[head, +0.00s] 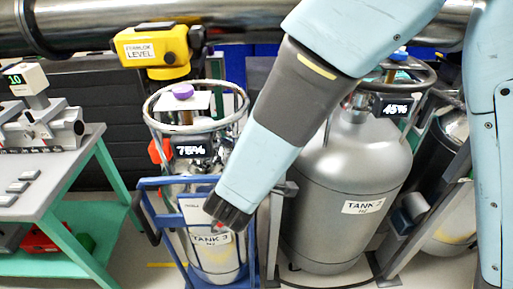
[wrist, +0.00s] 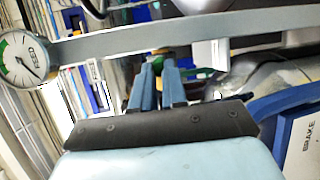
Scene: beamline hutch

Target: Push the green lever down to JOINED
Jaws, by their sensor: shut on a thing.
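In the wrist view, my gripper (wrist: 158,62) has its two blue fingers close together, shut on a small green and yellow piece (wrist: 157,58) at the fingertips. It is too small to tell surely whether this is the green lever. In the head view, my arm reaches down in front of the tank labelled TANK 3 (head: 212,257), and my wrist hides the fingers. No full lever and no JOINED mark can be made out in either view.
A blue cart (head: 150,186) holds the tank with the 75% display. A larger grey tank (head: 345,165) with a 45% display stands to its right. A table (head: 60,168) is at left. A yellow LEVEL box (head: 155,50) hangs on the overhead pipe. A gauge (wrist: 24,60) shows in the wrist view.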

